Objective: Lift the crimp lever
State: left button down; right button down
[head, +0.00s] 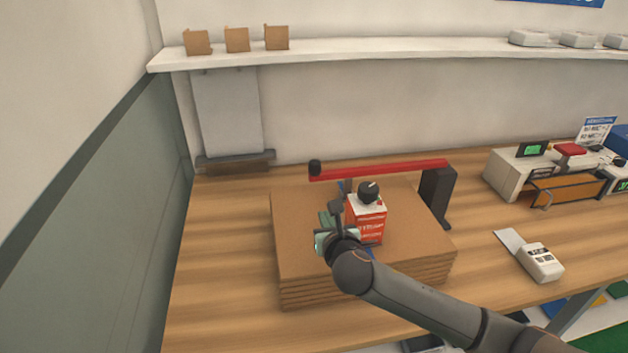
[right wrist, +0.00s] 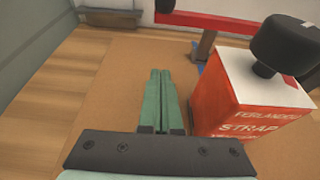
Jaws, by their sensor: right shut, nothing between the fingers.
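The crimp lever is a long red bar (head: 385,169) with a black knob (head: 315,167) at its left end. It runs roughly level to a dark post (head: 437,195) on the right. Part of the red bar (right wrist: 225,24) also crosses the top of the right wrist view. My right gripper (head: 326,218) is over the cardboard stack, in front of the lever and apart from it. Its green fingers (right wrist: 160,85) are shut together and empty. My left gripper is not in view.
A red and white box (head: 369,222) with a black knob on top stands just right of my right gripper. The cardboard stack (head: 300,255) lies on the wooden table (head: 215,250). A white device (head: 539,262) sits to the right. Table left of the stack is clear.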

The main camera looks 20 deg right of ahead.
aim_at(317, 211)
jog(key=shift+w, duration=0.1)
dwell(0.3)
jog(key=b+x, duration=0.1)
jog(key=x, duration=0.8)
jog(key=shift+w+d+f, duration=0.1)
jog(key=shift+w, duration=0.2)
notch_tip(317, 211, up, 3)
jog(key=shift+w+r+p, duration=0.1)
jog(key=shift+r+p, duration=0.1)
jog(key=shift+p, duration=0.55)
jog(key=shift+r, duration=0.3)
